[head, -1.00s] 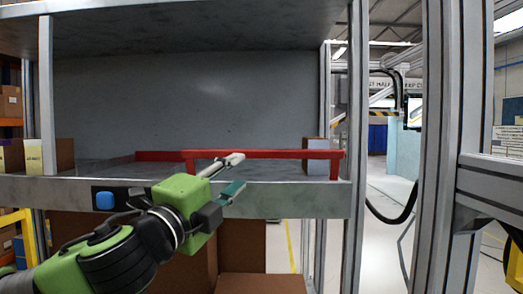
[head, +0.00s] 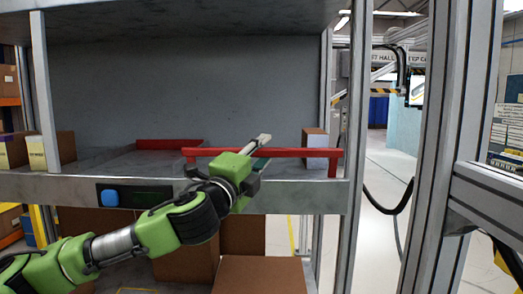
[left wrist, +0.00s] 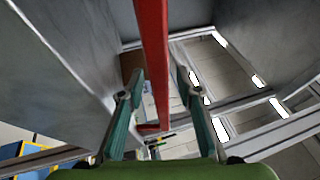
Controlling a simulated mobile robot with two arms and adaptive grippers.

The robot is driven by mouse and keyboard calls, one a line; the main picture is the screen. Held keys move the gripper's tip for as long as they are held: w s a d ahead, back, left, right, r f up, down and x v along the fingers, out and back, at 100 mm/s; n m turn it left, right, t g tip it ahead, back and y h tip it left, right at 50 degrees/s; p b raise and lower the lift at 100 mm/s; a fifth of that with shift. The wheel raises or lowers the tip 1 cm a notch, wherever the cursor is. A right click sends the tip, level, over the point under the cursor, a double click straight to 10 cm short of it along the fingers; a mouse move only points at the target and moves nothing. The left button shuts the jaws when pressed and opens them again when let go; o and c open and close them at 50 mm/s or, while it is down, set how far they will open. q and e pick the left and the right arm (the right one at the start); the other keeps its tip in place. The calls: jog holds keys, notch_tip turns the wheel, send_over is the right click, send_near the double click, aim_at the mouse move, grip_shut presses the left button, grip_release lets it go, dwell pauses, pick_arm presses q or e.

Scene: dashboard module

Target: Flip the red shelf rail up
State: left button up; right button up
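The red shelf rail (head: 300,153) stretches along the front edge of the grey shelf (head: 80,185) in the head view, with a short post at each end. My left gripper (head: 263,150) is at the middle of the rail, with one finger showing above it and one at or below it. In the left wrist view the rail (left wrist: 153,45) runs down between the two teal fingers of my left gripper (left wrist: 159,80). The fingers are apart, with a gap on either side of the rail. My right gripper is in neither view.
A blue button (head: 111,198) sits on the shelf's front edge. Small boxes (head: 36,152) stand at the shelf's left, and another box (head: 315,148) stands behind the rail's right end. Brown cartons (head: 258,272) are below. A metal post (head: 440,150) stands on the right.

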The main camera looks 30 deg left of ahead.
pick_arm(q)
grip_shut()
jog(key=shift+f, duration=0.1)
jog(key=shift+w+a, duration=0.1)
jog(key=shift+w, duration=0.05)
jog(key=shift+a+r, duration=0.1)
jog(key=shift+r, duration=0.2)
dwell(0.8)
grip_release()
jog(key=shift+w+f, duration=0.15)
jog(key=shift+f, duration=0.05)
